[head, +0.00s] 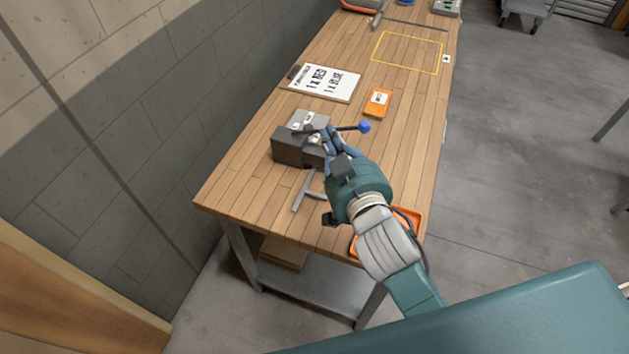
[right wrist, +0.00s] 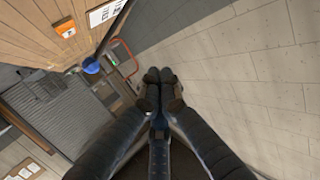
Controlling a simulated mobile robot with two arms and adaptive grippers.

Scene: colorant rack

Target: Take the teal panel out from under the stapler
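I cannot make out a teal panel or a clear stapler in either view. A dark grey block-like device (head: 292,150) with small white labels sits on the wooden workbench. A thin dark lever with a blue ball knob (head: 365,127) sticks out to its right; the knob also shows in the right wrist view (right wrist: 91,66). My right gripper (head: 329,133) is at the device's right side, by the lever, and partly hides both. Its fingertips (right wrist: 161,75) are together in the right wrist view, with nothing visible between them. My left gripper is not in view.
A metal T-shaped tool (head: 302,191) lies in front of the device. A printed sheet (head: 325,83) and an orange labelled item (head: 377,102) lie behind it. A yellow outline (head: 408,53) marks bare bench farther back. An orange tray (head: 416,219) is partly hidden by my arm.

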